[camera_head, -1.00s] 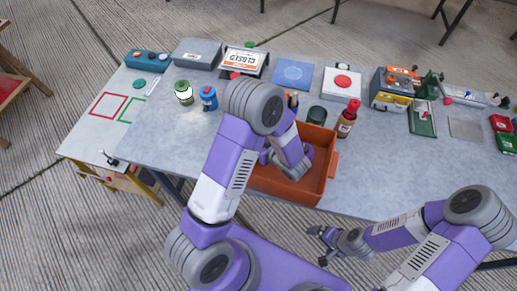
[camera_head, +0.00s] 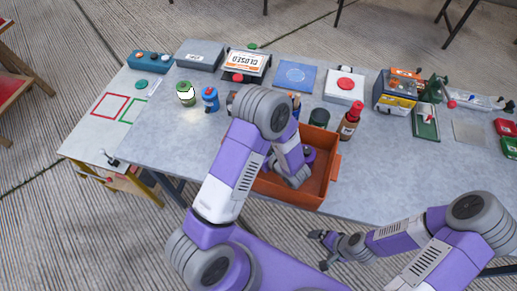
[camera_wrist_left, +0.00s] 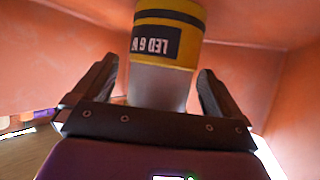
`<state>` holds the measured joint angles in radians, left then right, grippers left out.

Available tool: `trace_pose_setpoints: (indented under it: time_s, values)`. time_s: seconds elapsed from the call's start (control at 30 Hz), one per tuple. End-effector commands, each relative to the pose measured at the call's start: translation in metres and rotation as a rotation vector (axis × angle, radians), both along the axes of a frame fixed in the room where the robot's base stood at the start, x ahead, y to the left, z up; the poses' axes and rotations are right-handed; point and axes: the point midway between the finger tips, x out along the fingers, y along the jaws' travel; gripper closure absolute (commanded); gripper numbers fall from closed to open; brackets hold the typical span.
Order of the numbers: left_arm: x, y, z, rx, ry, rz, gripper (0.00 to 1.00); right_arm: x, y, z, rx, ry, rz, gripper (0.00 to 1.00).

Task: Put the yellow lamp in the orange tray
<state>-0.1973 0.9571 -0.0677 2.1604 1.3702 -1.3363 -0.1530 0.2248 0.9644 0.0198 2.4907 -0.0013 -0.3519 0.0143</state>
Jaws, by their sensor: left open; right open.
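The yellow lamp (camera_wrist_left: 170,30), with a yellow band, a dark lettered label and a pale grey lower part, shows in the left wrist view. It stands between the two fingers of my left gripper (camera_wrist_left: 158,70), which are apart, with a gap visible on both sides. Orange walls of the tray (camera_wrist_left: 265,70) surround it. In the head view the orange tray (camera_head: 322,180) is at the table's front edge; my left arm covers part of it and hides the lamp and left fingers. My right gripper (camera_head: 321,249) is open and empty, in front of the table.
A red-brown sauce bottle (camera_head: 349,121) and a dark green cup (camera_head: 318,119) stand just behind the tray. A blue bottle (camera_head: 210,99) and a green jar (camera_head: 186,94) stand to the left. Signs and boxes line the back. The table's front left is clear.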

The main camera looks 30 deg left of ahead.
Motion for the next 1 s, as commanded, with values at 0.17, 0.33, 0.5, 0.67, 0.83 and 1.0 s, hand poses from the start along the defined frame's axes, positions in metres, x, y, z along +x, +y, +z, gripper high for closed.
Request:
trace_pose_setpoints:
  time_s: [0.17,0.33,0.5,0.67,0.83,1.0]
  values:
    - [0.000,0.000,0.004,0.000,0.000,0.000,0.01,0.000,0.000,0.003,0.000,0.000,0.000,0.00]
    - [-0.007,-0.020,0.016,0.000,-0.002,-0.005,0.01,0.000,0.000,0.006,0.000,0.000,0.000,0.00]
    - [-0.018,-0.043,0.030,0.000,-0.001,-0.003,0.01,0.000,0.000,0.011,0.000,0.000,0.000,0.00]
    - [-0.024,-0.057,0.038,0.000,-0.001,-0.002,0.01,0.000,0.000,0.013,0.000,0.000,0.000,0.00]
    - [-0.026,-0.061,0.039,-0.001,0.000,0.000,0.01,0.000,0.000,0.013,0.000,0.000,0.000,0.00]
    - [-0.026,-0.061,0.039,0.000,0.000,0.000,0.01,0.000,0.000,0.013,0.000,0.000,0.000,0.00]
